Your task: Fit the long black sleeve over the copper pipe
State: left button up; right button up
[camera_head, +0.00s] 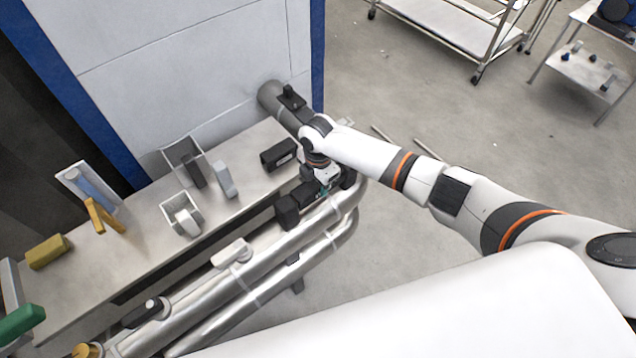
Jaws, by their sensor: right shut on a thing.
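My right gripper (303,193) is low beside the right end of the bench, just above the big silver pipes. It is shut on a dark piece (287,211) at its lower left. My wrist and the steep view hide much of the grip, and I cannot tell for sure that this piece is the long black sleeve. I cannot make out the copper pipe clearly; a small copper-coloured end (86,350) shows at the bottom left. My left gripper is not in view.
The steel bench (140,262) holds a black block (279,154), a grey block (224,179), open holders (181,212) and a yellow block (48,251). Silver pipes (268,272) run along its front. A dark grey cylinder (273,96) is near the wall.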

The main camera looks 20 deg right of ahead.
jog(key=shift+f, duration=0.15)
jog(key=o, duration=1.2)
notch_tip(320, 180, up, 12)
